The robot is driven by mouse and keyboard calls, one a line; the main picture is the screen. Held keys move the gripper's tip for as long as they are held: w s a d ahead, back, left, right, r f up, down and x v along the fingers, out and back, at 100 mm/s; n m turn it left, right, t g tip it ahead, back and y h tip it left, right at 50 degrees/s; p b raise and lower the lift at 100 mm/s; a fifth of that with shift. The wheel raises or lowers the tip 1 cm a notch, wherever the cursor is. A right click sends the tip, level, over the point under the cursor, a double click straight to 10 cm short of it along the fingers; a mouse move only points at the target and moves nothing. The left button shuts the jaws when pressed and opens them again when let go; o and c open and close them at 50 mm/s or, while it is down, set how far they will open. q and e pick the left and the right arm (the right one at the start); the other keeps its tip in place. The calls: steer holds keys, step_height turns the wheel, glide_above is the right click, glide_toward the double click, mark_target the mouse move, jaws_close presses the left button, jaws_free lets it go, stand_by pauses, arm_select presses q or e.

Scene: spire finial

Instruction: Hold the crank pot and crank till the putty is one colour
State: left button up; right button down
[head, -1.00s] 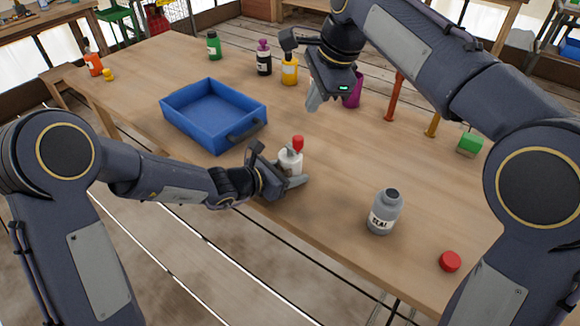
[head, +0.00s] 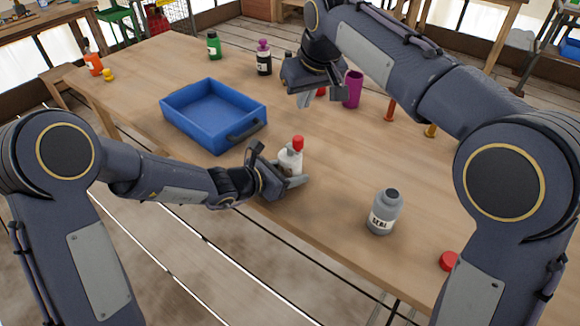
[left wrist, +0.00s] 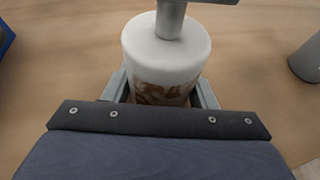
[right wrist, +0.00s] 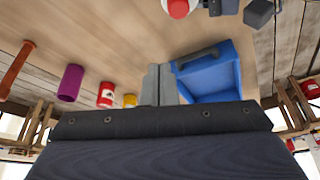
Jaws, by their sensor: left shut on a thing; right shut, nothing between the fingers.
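The crank pot (head: 291,160) stands upright near the table's front edge, with a white lid and a red crank knob (head: 298,142). My left gripper (head: 296,182) is shut on its body. In the left wrist view, the pot's white lid (left wrist: 165,52) and grey crank shaft show above the fingers. The putty (left wrist: 160,94) inside shows streaks of brown and white. My right gripper (head: 304,99) is shut and empty, above the table behind the pot and apart from it. In the right wrist view the red knob (right wrist: 178,8) shows at the top edge.
A blue tray (head: 170,120) lies left of the pot. A grey labelled bottle (head: 384,212) and a red cap (head: 449,261) are at the front right. A purple cup (head: 353,90) and a yellow container (right wrist: 130,101) stand near my right gripper. The table between pot and grey bottle is clear.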

steer(key=shift+f, duration=2.65)
steer(key=shift+f, duration=0.15)
steer(key=shift+f, duration=1.4)
steer(key=shift+s+a, duration=0.1)
steer(key=shift+s, duration=0.05)
steer(key=shift+s+a, duration=0.2)
steer(key=shift+s, duration=0.05)
